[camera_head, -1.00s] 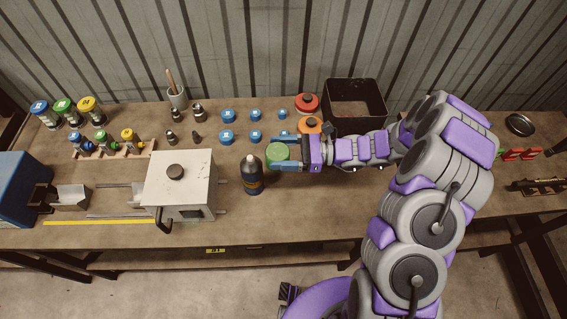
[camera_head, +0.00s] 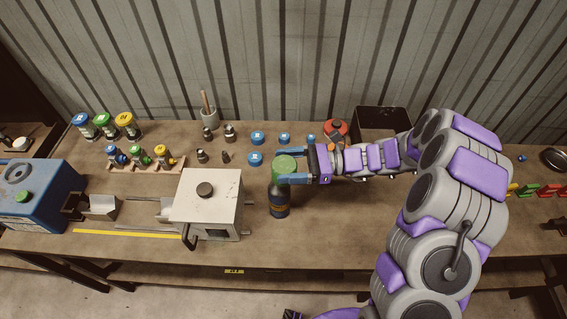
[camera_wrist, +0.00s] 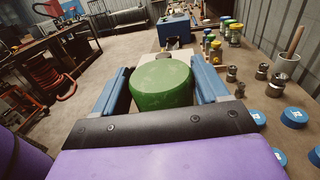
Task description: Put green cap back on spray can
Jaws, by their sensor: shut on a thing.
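The green cap (camera_head: 285,163) is between the blue fingers of my gripper (camera_head: 292,171), which is shut on it. In the wrist view the green cap (camera_wrist: 161,84) fills the space between both fingers, with its flat top up. In the head view the cap overlaps the top of the can. I cannot tell whether the cap touches the can or is held above it. The can is hidden behind the cap in the wrist view.
A white-topped crimper box (camera_head: 207,197) stands left of the can. Small blue caps (camera_head: 256,159) lie behind it. A red-topped item (camera_head: 336,131) and a black bin (camera_head: 380,123) are behind my arm. The bench front right of the can is clear.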

